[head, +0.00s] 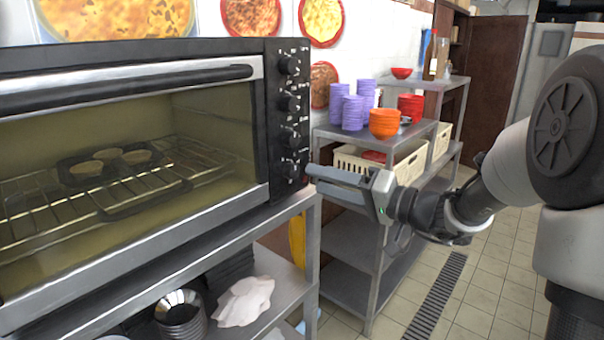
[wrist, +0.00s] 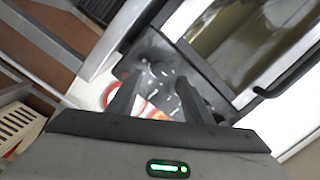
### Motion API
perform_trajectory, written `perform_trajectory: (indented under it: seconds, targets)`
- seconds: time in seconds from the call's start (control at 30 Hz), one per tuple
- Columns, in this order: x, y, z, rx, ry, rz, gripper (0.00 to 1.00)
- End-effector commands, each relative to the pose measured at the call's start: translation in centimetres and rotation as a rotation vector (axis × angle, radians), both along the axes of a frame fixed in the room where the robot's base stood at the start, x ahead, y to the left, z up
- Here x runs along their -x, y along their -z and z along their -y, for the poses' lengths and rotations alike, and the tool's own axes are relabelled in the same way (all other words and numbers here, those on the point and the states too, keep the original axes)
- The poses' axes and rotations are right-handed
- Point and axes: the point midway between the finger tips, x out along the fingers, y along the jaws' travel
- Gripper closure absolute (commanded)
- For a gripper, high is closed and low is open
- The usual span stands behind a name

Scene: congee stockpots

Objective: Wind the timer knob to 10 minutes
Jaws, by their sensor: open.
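A black toaster oven (head: 130,150) fills the left of the head view, with its door shut. Several black knobs run down its right-hand panel; the lowest knob (head: 290,170) has small white markings around it, too small to read. I cannot tell from the labels which knob is the timer. My gripper (head: 312,178) is open, its fingers pointing left at the panel at the height of the lowest knob. In the wrist view my gripper (wrist: 158,82) has its fingers apart, with a dark knob (wrist: 161,69) just beyond and between the tips. Contact cannot be told.
The oven stands on a metal shelf (head: 215,258) with metal bowls (head: 181,312) and a white cloth (head: 243,299) below. A metal rack (head: 345,255) with purple bowls (head: 353,112), orange bowls (head: 384,123) and cream baskets (head: 352,162) stands behind my gripper. The tiled floor is clear.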

Motion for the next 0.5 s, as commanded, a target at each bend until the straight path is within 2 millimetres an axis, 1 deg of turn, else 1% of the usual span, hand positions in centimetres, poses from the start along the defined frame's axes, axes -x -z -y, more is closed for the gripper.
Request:
perform_trajectory:
  seconds: [0.03, 0.2, 0.33, 0.5]
  targets:
    - [-0.5, 0.0, -1.0, -0.001, -0.004, -0.002, 0.54]
    - [-2.1, 0.0, -3.4, -0.001, -0.002, -0.002, 0.54]
    - [-2.8, 0.0, -4.6, -0.001, -0.002, 0.000, 0.54]
    - [-3.2, 0.0, -5.0, 0.000, 0.001, -0.001, 0.54]
